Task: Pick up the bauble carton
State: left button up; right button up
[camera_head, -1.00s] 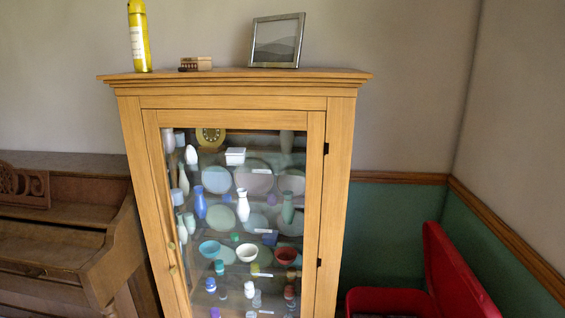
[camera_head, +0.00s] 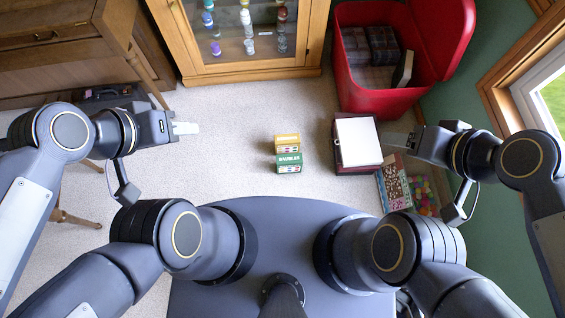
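The bauble carton (camera_head: 288,163) is a small green box with a pale label that seems to read BAUBLES. It sits on the pale carpet near the middle of the view, touching or very close to a similar yellow-orange carton (camera_head: 287,142) just behind it. My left gripper (camera_head: 190,128) is to the left of the cartons, well apart from them, its light fingertips pointing right. My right gripper (camera_head: 392,140) is to the right, by a dark red box with a white top. Neither gripper is seen holding anything. The finger gap is not clear on either.
The dark red box (camera_head: 357,142) stands right of the cartons. A patterned box (camera_head: 393,185) and bright coloured pieces (camera_head: 424,193) lie nearer right. A red open chest (camera_head: 372,98) and glass cabinet (camera_head: 247,72) stand behind. Carpet left of the cartons is free.

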aim_at(288, 164)
jog(key=k+j+z, duration=0.2)
jog(key=i+j, duration=0.15)
jog(key=j, duration=0.15)
jog(key=i+j, duration=0.15)
jog(key=j, duration=0.2)
jog(key=i+j, duration=0.1)
jog(key=j, duration=0.2)
jog(key=i+j, duration=0.15)
jog(key=j, duration=0.15)
jog(key=z, duration=0.45)
jog(key=j+z, duration=0.15)
jog(key=z, duration=0.35)
jog(key=j+z, duration=0.1)
jog(key=z, duration=0.35)
jog(key=j+z, duration=0.15)
jog(key=z, duration=0.35)
jog(key=j+z, duration=0.1)
jog(key=z, duration=0.35)
